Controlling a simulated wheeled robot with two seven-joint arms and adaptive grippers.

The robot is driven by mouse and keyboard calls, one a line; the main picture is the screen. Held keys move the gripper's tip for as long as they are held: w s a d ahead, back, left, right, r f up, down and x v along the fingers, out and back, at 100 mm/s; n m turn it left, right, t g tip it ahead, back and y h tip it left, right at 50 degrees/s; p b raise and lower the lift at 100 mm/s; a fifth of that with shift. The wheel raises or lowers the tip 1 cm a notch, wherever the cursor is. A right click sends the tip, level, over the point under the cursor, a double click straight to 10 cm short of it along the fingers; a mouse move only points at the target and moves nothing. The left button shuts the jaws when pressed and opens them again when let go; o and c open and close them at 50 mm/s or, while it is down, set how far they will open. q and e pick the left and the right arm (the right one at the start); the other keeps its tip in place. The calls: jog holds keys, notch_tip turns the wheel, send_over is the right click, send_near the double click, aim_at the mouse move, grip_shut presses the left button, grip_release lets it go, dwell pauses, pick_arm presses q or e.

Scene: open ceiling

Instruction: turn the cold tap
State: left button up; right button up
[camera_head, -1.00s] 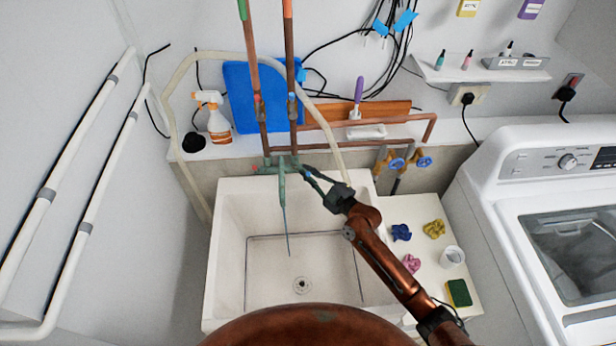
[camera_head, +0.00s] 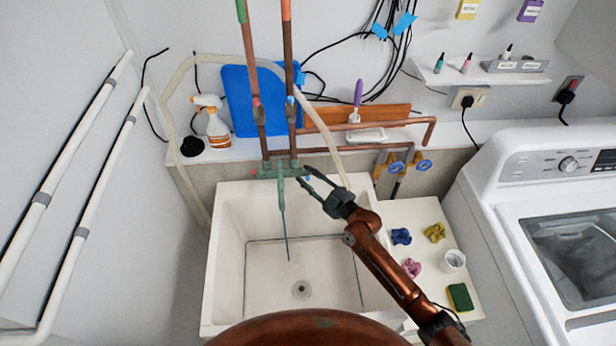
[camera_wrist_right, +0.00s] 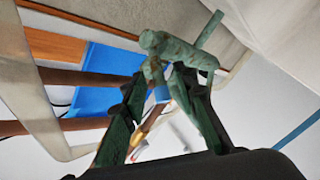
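The green, worn tap body (camera_head: 283,172) is fixed at the back of the white sink, below two copper pipes. A spout points down from it, with a thin blue line below. A small blue-marked part, apparently the cold tap (camera_head: 307,178), is at its right end; it also shows in the right wrist view (camera_wrist_right: 161,93). My right gripper (camera_head: 301,174) is open, its fingertips beside this right end. In the right wrist view, the gripper (camera_wrist_right: 155,78) has a finger on each side of the tap's short stem; contact is unclear. My left gripper is out of view.
The sink (camera_head: 228,230) is below my right arm. A pale hose (camera_head: 335,150) passes close behind the gripper. Blue-handled valves (camera_head: 423,166), cloths (camera_head: 401,236), a white cup (camera_head: 453,260) and a sponge (camera_head: 459,296) are to the right. A spray bottle (camera_head: 216,125) stands left.

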jog(key=v, duration=1.2)
